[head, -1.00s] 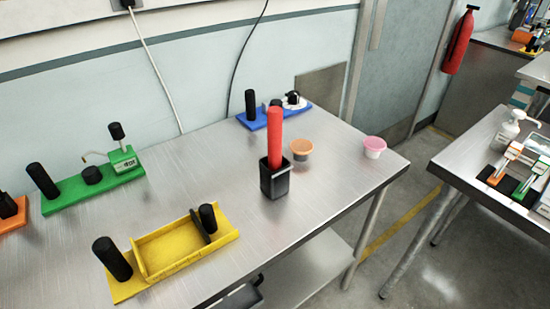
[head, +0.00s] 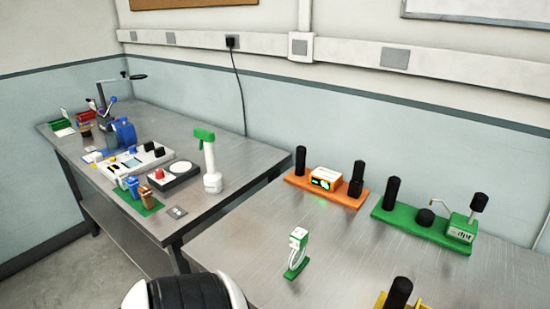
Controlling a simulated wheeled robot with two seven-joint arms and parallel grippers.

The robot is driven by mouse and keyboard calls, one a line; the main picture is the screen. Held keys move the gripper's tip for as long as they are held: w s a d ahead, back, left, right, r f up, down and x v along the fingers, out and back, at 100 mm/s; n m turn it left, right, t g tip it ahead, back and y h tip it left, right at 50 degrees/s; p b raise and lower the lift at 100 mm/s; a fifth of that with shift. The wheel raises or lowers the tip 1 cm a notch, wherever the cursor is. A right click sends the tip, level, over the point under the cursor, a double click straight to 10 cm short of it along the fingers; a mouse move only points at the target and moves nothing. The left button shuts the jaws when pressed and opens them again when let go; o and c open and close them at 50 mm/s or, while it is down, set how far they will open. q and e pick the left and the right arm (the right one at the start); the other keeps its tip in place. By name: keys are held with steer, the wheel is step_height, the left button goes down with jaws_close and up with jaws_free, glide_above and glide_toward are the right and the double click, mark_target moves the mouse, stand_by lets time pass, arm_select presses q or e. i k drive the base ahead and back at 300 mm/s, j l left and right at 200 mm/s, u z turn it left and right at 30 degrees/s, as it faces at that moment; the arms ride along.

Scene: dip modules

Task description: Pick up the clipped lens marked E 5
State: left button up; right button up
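A small green and white piece (head: 298,252) stands on the near steel table, left of the orange and green modules. It has a white block on top, a pale curved loop and a green foot. It may be a clipped lens, but I cannot read any marking on it. I cannot make out E 5 anywhere in the view. Neither of my grippers is in the head view. A black and white rounded part at the bottom edge appears to be mine.
The near table (head: 345,252) holds an orange module (head: 325,190), a green module (head: 425,228) and part of a yellow one (head: 422,303). The left table (head: 235,170) carries a green-topped spray bottle (head: 210,165), a black-and-white device (head: 170,178) and several small items. The near table's middle is mostly clear.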

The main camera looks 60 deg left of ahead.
mark_target(298, 239)
steer(key=u, duration=1.8)
